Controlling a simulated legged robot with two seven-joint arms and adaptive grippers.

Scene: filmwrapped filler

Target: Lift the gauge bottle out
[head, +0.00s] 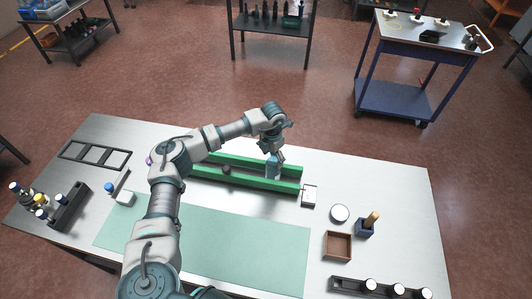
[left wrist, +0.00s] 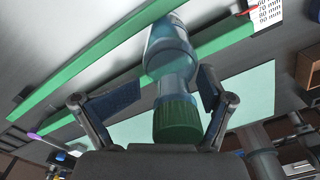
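The gauge bottle (head: 272,168) is a blue, see-through bottle standing between two green rails (head: 205,174), near their right end. In the left wrist view, the bottle (left wrist: 172,62) has a dark green ribbed cap (left wrist: 177,118) pointing toward my palm. My left gripper (head: 277,153) is over the top of the bottle and hides its cap in the head view. In the left wrist view, its two dark finger pads (left wrist: 162,95) are spread on either side of the bottle's upper part. A gap shows at the left pad; contact at the right is unclear. My right gripper is not in view.
A small white card (head: 309,196) stands by the rails' right end. A round white lid (head: 340,213), brown box (head: 338,246) and blue holder (head: 365,228) lie further right. A green mat (head: 235,240) covers the front. A black frame (head: 95,155) lies at left.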

